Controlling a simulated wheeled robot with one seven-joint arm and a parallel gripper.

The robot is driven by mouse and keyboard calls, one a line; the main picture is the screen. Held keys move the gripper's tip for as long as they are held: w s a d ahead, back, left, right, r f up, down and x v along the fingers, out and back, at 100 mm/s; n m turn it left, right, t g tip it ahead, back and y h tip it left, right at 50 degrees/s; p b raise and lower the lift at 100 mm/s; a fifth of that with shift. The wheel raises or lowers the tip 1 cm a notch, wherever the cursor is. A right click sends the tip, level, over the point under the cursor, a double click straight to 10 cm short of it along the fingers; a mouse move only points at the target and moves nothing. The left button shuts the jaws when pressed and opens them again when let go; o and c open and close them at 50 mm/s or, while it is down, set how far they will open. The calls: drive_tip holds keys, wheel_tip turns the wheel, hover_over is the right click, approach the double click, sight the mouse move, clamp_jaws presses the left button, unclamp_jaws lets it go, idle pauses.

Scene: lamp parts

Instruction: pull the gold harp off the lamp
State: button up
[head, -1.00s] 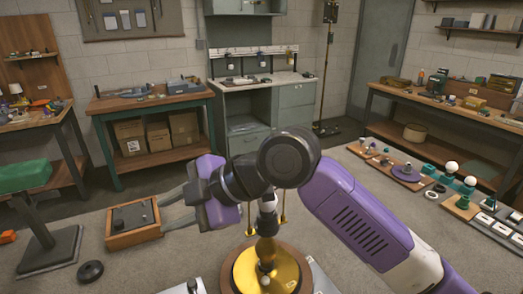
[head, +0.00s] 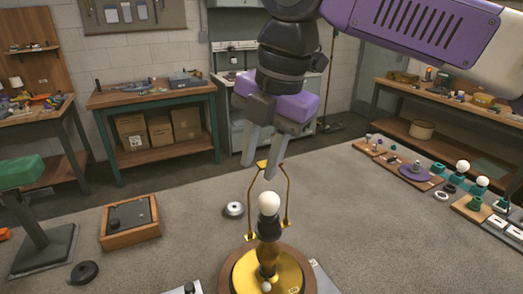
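The gold harp (head: 287,197) stands upright on the lamp, its two sides passing around a white bulb (head: 268,203). The lamp (head: 266,262) has a dark socket, a gold stem and a gold base on a round wooden plate, at the bottom middle of the head view. My gripper (head: 260,171) points down over the top of the harp. Its two grey fingers are apart, with the harp's top bar at or just below the fingertips. I cannot tell whether the fingers touch the harp.
A wooden box with a dark top (head: 130,222) lies left of the lamp. Lamp parts on boards line the right side.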

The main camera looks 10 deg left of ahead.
sight(253, 184)
drive_tip(key=shift+x, duration=3.2)
drive_tip(key=shift+s, duration=0.1)
clamp_jaws()
drive_tip(key=shift+p+v, duration=0.8)
drive_tip(key=shift+p, duration=0.5)
drive_tip(key=shift+s+t, duration=0.15)
drive_tip(key=shift+t, duration=0.15)
drive_tip(key=shift+a+p, duration=0.2)
drive_tip(key=shift+p, duration=0.65)
idle(1.0)
drive_tip(key=shift+r, duration=0.15)
